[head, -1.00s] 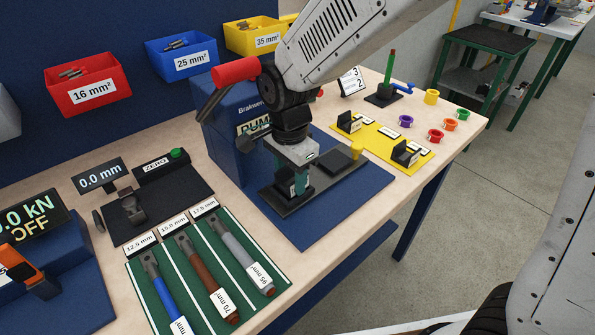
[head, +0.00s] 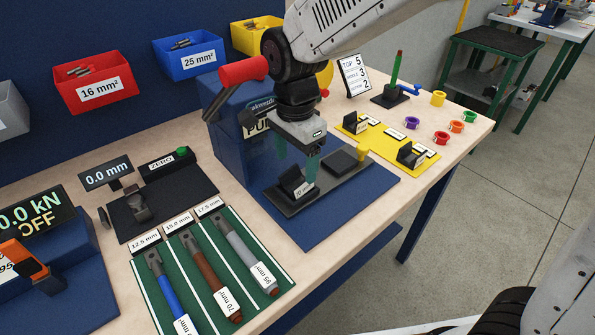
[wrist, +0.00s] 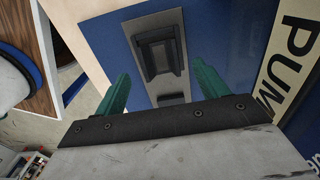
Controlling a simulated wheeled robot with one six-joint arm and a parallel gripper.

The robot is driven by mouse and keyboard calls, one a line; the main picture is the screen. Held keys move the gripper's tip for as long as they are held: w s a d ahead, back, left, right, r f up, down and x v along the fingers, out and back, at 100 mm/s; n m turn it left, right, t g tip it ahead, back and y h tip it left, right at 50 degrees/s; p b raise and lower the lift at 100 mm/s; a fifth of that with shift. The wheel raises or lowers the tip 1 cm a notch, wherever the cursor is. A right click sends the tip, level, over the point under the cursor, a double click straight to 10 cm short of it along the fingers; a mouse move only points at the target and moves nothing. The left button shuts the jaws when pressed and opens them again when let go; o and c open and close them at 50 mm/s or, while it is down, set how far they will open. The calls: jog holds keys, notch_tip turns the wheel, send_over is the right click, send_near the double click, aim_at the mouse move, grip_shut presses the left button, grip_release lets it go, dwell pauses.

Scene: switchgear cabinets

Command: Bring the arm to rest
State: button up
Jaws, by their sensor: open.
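My gripper (head: 298,160) hangs from the arm above the blue mat (head: 318,222) on the workbench, with its green fingers spread and nothing between them. Below it on the mat is a dark plate (head: 325,187) bearing a black block with a label (head: 297,184). In the wrist view the two green fingers (wrist: 158,85) stand apart, and the black block (wrist: 157,52) shows beyond them on the grey plate. In the head view the gripper hides part of the blue pump box (head: 233,140).
A red-handled lever (head: 243,71) stands close left of the arm. A yellow plate (head: 388,137) with black holders lies to the right. A green tray (head: 213,275) with several cable lugs lies in front. Red (head: 95,85), blue (head: 189,58) and yellow (head: 256,36) bins hang behind.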

jog(key=s+d+r+n, duration=0.4)
jog(key=s+d+n, duration=0.1)
jog(key=s+d, duration=0.4)
jog(key=s+d+r+n+t, duration=0.1)
jog(key=s+d+r+n, duration=0.3)
jog(key=s+d, duration=0.6)
jog(key=d+n, duration=0.2)
jog(key=d, duration=0.1)
jog(key=shift+s+d+r, duration=0.2)
jog(key=shift+s+r, duration=0.1)
